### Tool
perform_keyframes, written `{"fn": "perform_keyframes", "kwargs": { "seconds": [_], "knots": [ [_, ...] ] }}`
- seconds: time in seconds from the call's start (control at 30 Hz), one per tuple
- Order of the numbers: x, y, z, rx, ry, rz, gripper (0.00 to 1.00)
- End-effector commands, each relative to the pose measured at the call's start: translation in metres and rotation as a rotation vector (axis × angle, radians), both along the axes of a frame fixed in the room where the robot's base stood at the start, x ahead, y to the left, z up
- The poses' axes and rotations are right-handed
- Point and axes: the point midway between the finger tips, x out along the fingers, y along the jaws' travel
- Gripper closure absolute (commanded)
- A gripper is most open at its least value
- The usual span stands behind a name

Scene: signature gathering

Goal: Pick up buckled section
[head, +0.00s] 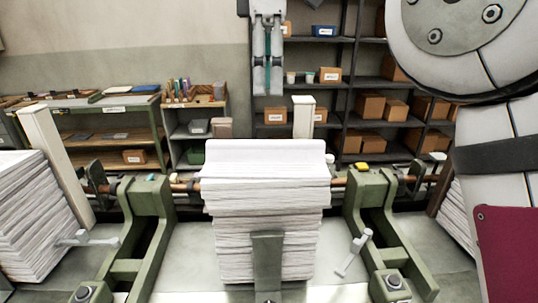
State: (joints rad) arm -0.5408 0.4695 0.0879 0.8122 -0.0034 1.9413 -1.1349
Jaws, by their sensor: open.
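A tall stack of white paper sections (265,225) stands in the middle of the green machine. The topmost section (264,158) is wider than the stack below. It lies across the top with a raised far edge, and I take it for the buckled section. How far it is bent cannot be told from here. My gripper (267,88) hangs at the top centre, fingers pointing down. It is open and empty, above the stack in the picture and apart from it. Its depth relative to the stack is unclear.
Green machine arms (146,215) and (368,220) flank the stack, joined by a copper-coloured rod (186,187). A green upright plate (267,262) stands before it. Pale posts (56,165) and (303,117) rise nearby. Another paper pile (35,215) is at left. Shelves with boxes (370,107) stand behind.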

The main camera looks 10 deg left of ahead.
Motion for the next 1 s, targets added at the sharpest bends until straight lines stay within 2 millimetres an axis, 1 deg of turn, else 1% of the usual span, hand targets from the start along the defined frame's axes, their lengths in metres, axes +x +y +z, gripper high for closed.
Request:
{"fn": "perform_keyframes", "kwargs": {
  "seconds": [0.03,0.17,0.4,0.5,0.67,0.87,1.0],
  "knots": [
    [0.001,-0.001,-0.009,-0.001,0.002,0.000,0.55],
    [-0.003,-0.001,-0.023,-0.003,0.003,-0.002,0.55],
    [-0.006,-0.001,-0.053,-0.001,0.002,-0.002,0.55],
    [-0.007,-0.001,-0.061,0.000,0.001,-0.002,0.55],
    [-0.008,-0.001,-0.069,0.000,0.001,-0.003,0.55],
    [-0.015,0.003,-0.094,-0.003,0.003,-0.003,0.55],
    [-0.014,0.002,-0.111,-0.001,0.001,-0.003,0.55]
  ]
}}
